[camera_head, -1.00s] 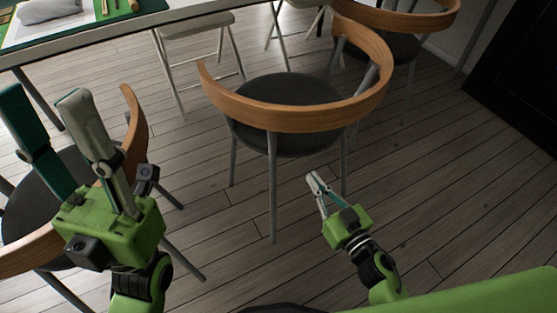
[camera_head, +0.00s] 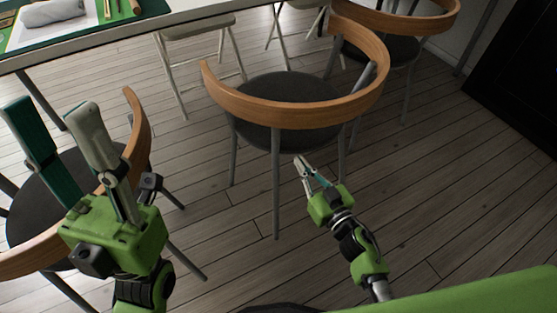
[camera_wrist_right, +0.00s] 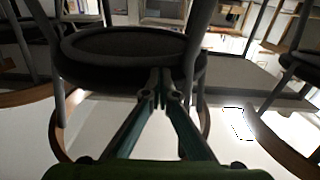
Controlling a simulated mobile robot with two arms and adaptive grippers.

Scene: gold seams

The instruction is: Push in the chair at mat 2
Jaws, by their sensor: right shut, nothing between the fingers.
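A chair (camera_head: 295,112) with a curved wooden backrest, dark round seat and grey legs stands in the middle of the head view, its backrest toward me. Its seat (camera_wrist_right: 120,45) fills the upper middle of the right wrist view. My right gripper (camera_head: 302,160) is shut and empty, just below the chair's backrest and near its legs. Its fingertips (camera_wrist_right: 160,82) overlap the seat's edge in the wrist view; I cannot tell whether they touch. My left gripper (camera_head: 54,108) is open and empty, raised at the left. No mat number is readable.
A second chair (camera_head: 140,140) stands behind my left gripper, a third (camera_head: 410,22) at the upper right. Folding-style stools (camera_head: 195,28) stand beyond. Floor at right is clear.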

